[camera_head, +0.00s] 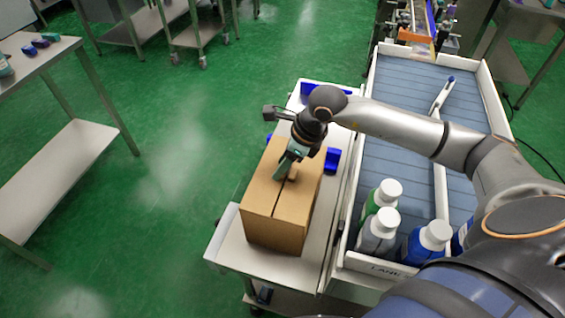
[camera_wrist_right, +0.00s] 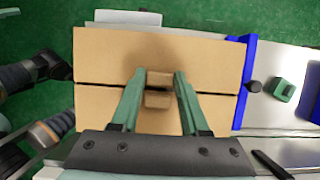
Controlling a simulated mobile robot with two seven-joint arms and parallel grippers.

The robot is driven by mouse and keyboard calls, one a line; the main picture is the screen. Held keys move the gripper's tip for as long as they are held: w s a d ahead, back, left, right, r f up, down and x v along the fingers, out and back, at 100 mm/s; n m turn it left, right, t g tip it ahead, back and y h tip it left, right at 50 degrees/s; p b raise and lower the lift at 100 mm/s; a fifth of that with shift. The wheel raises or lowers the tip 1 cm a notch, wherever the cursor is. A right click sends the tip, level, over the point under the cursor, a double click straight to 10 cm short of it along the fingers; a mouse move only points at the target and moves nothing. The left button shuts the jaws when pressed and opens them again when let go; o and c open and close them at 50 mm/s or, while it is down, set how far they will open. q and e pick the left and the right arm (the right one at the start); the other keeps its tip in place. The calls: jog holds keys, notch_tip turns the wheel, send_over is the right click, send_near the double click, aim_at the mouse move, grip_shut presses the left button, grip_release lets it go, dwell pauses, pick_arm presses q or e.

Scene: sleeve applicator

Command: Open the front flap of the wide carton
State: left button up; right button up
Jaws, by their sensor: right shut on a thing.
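The wide carton (camera_head: 275,225) is a brown box standing on a light table. Its top is closed, with two flaps meeting at a dark seam, also seen in the right wrist view (camera_wrist_right: 105,65). Two small brown tabs (camera_wrist_right: 158,78) sit at the seam, one on each side of it. My right gripper (camera_head: 287,172) points down at the carton's top. Its green fingers (camera_wrist_right: 158,80) are closed in on the tabs from both sides; the fingers partly hide the flaps. I cannot tell which flap is the front one. My left gripper is in neither view.
Blue blocks (camera_head: 332,160) stand beside the carton on the table. A blue-slatted conveyor (camera_head: 400,90) with several white-capped bottles (camera_head: 378,232) is on the right. Another metal table (camera_head: 60,170) stands at left, with open green floor between.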

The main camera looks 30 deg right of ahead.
grip_shut()
dwell(0.8)
